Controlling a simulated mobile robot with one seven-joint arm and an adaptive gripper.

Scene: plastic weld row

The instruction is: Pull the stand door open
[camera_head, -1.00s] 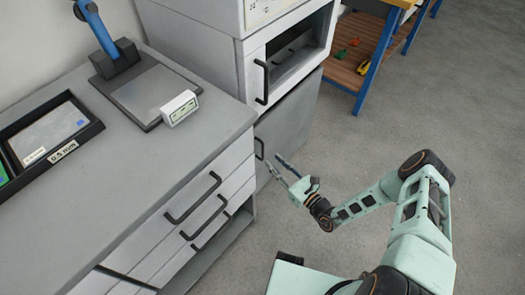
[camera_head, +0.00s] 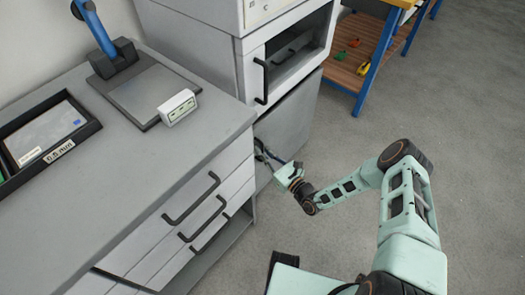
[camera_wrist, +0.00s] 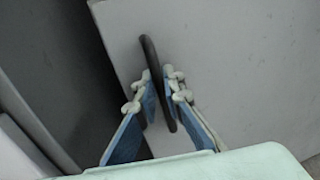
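The stand door (camera_head: 291,118) is the grey panel low on the stand, below the open compartment. It fills much of the wrist view (camera_wrist: 235,60). Its black bar handle (camera_wrist: 149,52) runs between my fingertips. My gripper (camera_head: 266,156) is at this handle, at the door's left side. In the wrist view my gripper (camera_wrist: 160,92) has one blue-padded finger on each side of the bar, close against it, and looks shut on it. In the head view the fingers partly hide the handle. I cannot tell whether the door is slightly ajar.
A grey drawer cabinet (camera_head: 125,165) with black handles stands close at the left of the door. The machine's upper compartment handle (camera_head: 261,81) is above my gripper. A blue-legged wooden shelf (camera_head: 345,78) stands at the back. The floor to the right is free.

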